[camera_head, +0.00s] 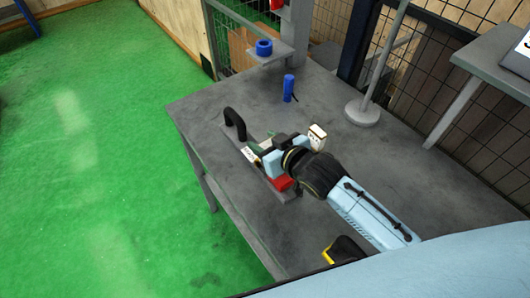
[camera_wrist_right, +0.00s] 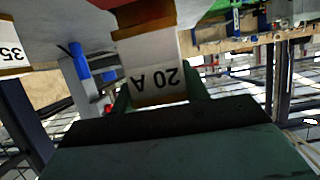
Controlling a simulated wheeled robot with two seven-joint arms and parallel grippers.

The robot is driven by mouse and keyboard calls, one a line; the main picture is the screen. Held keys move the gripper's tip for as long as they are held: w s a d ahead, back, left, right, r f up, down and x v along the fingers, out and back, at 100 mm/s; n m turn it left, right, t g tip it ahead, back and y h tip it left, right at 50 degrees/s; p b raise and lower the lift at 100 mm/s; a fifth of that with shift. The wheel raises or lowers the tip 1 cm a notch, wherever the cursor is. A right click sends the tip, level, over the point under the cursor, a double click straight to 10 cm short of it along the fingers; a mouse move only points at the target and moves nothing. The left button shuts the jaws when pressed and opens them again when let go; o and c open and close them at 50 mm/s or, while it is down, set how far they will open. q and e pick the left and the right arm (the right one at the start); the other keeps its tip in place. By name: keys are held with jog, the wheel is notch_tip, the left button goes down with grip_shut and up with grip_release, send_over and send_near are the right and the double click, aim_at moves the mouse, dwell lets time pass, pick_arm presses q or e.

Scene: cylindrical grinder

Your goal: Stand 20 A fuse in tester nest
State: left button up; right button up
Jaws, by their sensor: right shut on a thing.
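My right gripper (camera_head: 270,156) is over the tray-like base (camera_head: 288,196) on the grey table. It is shut on the 20 A fuse (camera_wrist_right: 155,75), whose white label reads upside down in the right wrist view, between brown end bands. My gripper hides much of the base in the head view. A red block (camera_head: 281,183) on the base shows just beside the gripper. A white label (camera_head: 250,154) shows at its left. I cannot tell which part is the tester nest, or whether the fuse touches it. My left gripper is not in view.
A second fuse marked 35 (camera_wrist_right: 10,50) shows in the right wrist view. A black handle (camera_head: 235,123) rises from the base. A blue cylinder (camera_head: 288,88), a grey post stand (camera_head: 363,112) and a yellow-black object (camera_head: 346,251) are around it. The table's left part is clear.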

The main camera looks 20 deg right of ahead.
jog(key=shift+f+b, duration=0.3)
jog(key=shift+f, duration=1.45)
jog(key=shift+f, duration=0.1)
jog(key=o, duration=1)
jog(key=shift+o, duration=0.2)
jog(key=p+v, duration=0.1)
jog(key=v, duration=1.1)
